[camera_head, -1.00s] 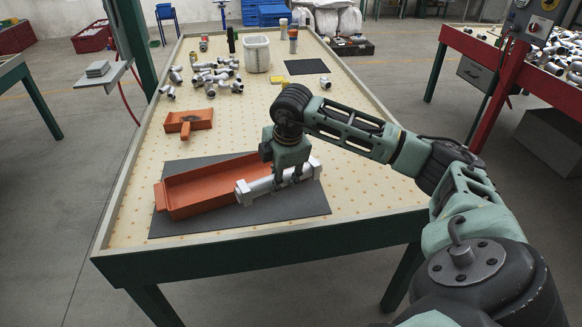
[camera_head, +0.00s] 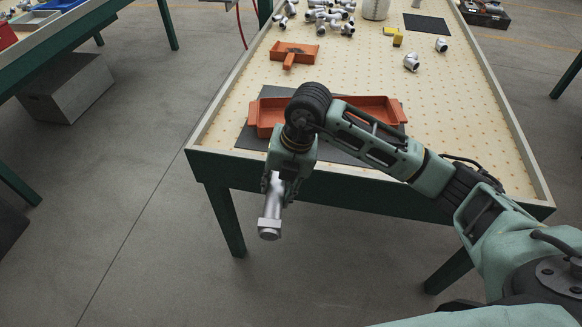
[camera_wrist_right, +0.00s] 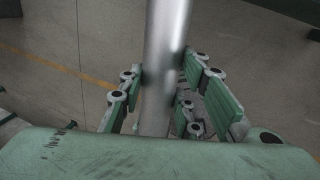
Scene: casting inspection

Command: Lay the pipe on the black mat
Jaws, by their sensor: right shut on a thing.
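The pipe (camera_head: 269,214) is a silver tube with a collar at its lower end. My right gripper (camera_head: 274,184) is shut on it and holds it tilted, beyond the table's near edge with floor behind it. In the right wrist view the pipe (camera_wrist_right: 166,60) passes between the fingers (camera_wrist_right: 165,92). A small black mat (camera_head: 427,24) lies bare at the far right of the table. A larger dark grey mat (camera_head: 252,137) lies near the front edge under an orange tray (camera_head: 352,104), partly hidden by my arm. My left gripper is not in view.
A smaller orange tray (camera_head: 293,50) stands behind the larger one. Silver fittings (camera_head: 328,16) are heaped at the back, with loose ones (camera_head: 411,62) and a yellow block (camera_head: 397,40) near the black mat. The table's right side is largely clear. The table has a raised rim (camera_head: 222,98).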

